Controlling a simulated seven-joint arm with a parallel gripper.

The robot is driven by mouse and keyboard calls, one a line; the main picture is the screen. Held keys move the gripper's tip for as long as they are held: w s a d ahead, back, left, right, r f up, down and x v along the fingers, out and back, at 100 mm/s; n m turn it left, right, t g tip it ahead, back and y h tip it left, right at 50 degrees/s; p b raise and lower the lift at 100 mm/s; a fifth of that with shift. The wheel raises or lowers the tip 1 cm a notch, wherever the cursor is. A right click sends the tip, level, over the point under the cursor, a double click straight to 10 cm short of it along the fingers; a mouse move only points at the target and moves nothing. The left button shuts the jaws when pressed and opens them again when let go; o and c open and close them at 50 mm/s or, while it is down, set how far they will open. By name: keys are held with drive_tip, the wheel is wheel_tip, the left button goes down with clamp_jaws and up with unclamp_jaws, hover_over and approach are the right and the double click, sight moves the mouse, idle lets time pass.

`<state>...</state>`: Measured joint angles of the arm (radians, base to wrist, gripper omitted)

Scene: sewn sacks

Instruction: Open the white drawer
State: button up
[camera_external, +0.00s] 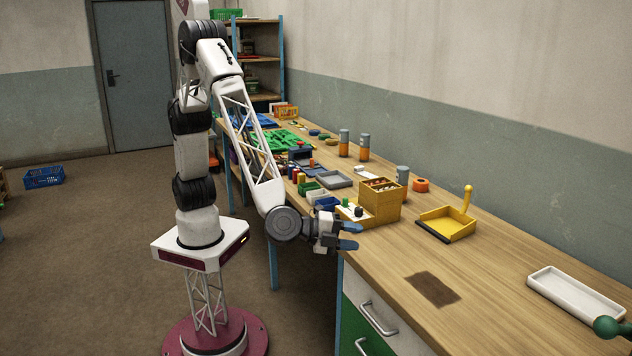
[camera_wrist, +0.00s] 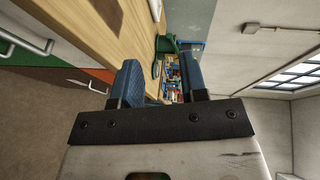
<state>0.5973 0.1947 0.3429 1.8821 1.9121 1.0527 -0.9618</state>
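The white drawer (camera_external: 357,286) sits under the front edge of the workbench and looks flush with the cabinet. Its metal bar handle (camera_external: 378,318) is on its front. In the wrist view a white drawer front (camera_wrist: 50,28) with a bar handle (camera_wrist: 26,43) shows at the upper left; I cannot tell for sure that it is the same one. My gripper (camera_external: 350,236) is open and empty at the bench's front edge, above and left of the handle and apart from it. Its two blue fingers (camera_wrist: 160,72) are spread in the wrist view.
A green drawer (camera_external: 347,318) with its own handle lies below. An orange front (camera_wrist: 98,74) shows in the wrist view. A yellow bin (camera_external: 380,207) stands near my gripper, with a yellow dustpan (camera_external: 447,225) and white tray (camera_external: 577,293) farther right. Floor before the cabinet is clear.

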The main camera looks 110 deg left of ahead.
approach(374, 321)
drive_tip(key=shift+w+a+f, duration=0.25)
drive_tip(key=shift+w+a, duration=0.1)
drive_tip(key=shift+w, duration=0.1)
drive_tip(key=shift+w+a+f, duration=0.25)
drive_tip(key=shift+w+a, duration=0.15)
drive_tip(key=shift+w, duration=0.05)
drive_tip(key=shift+x, duration=3.9)
clamp_jaws()
